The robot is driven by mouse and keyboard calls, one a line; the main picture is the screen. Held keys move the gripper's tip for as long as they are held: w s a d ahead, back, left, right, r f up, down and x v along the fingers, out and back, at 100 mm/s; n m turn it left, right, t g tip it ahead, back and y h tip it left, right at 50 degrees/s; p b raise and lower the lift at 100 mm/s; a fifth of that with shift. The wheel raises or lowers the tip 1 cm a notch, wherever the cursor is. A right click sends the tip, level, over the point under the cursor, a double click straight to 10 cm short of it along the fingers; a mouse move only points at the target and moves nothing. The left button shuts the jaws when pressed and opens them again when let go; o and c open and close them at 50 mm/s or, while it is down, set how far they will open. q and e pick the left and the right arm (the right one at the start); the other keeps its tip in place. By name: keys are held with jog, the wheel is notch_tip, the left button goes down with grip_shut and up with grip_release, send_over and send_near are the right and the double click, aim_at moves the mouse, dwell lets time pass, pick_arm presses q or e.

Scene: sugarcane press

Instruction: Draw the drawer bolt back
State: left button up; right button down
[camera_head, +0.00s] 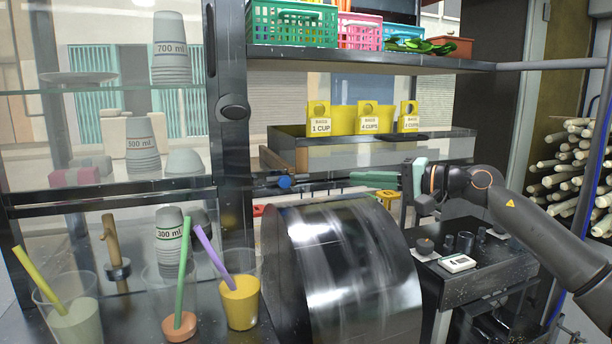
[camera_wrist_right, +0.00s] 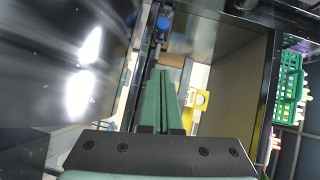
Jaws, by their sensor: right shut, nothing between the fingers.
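The bolt shows as a blue knob (camera_head: 285,182) on a dark metal rod, under the front of the bag shelf in the head view. The knob also shows near the top of the right wrist view (camera_wrist_right: 162,23). My right gripper (camera_head: 356,177) comes in from the right with its green fingers shut and empty, pointing left toward the knob. A gap separates the fingertips from the knob. In the right wrist view the closed fingers (camera_wrist_right: 166,78) point up along the rod. My left gripper is not in view.
A big shiny metal drum (camera_head: 345,270) lies just below my right gripper. Above is a shelf tray with yellow bag holders (camera_head: 365,119). Cups with straws (camera_head: 240,300) stand at the lower left. A dark stand (camera_head: 465,285) with small items is at the right.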

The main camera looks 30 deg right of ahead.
jog(key=shift+w+a+r+p, duration=0.2)
jog(key=shift+w+p, duration=0.15)
jog(key=shift+p, duration=0.2)
jog(key=shift+w+a+r+p, duration=0.2)
jog(key=shift+w+p, duration=0.15)
jog(key=shift+p, duration=0.2)
jog(key=p+x, duration=0.5)
jog(key=x, duration=0.2)
jog(key=shift+a+f, duration=0.1)
jog(key=shift+f, duration=0.1)
jog(key=a, duration=0.1)
jog(key=w+a+p, duration=0.1)
jog(key=a+f, duration=0.1)
jog(key=shift+w, duration=0.25)
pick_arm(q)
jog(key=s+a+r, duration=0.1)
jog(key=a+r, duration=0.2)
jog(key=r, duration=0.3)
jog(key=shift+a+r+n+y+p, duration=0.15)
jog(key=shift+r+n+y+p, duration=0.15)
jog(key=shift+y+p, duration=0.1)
pick_arm(e)
jog(key=shift+w+a+f, duration=0.15)
jog(key=shift+w+a, duration=0.05)
jog(key=shift+a, duration=0.15)
jog(key=shift+a, duration=0.1)
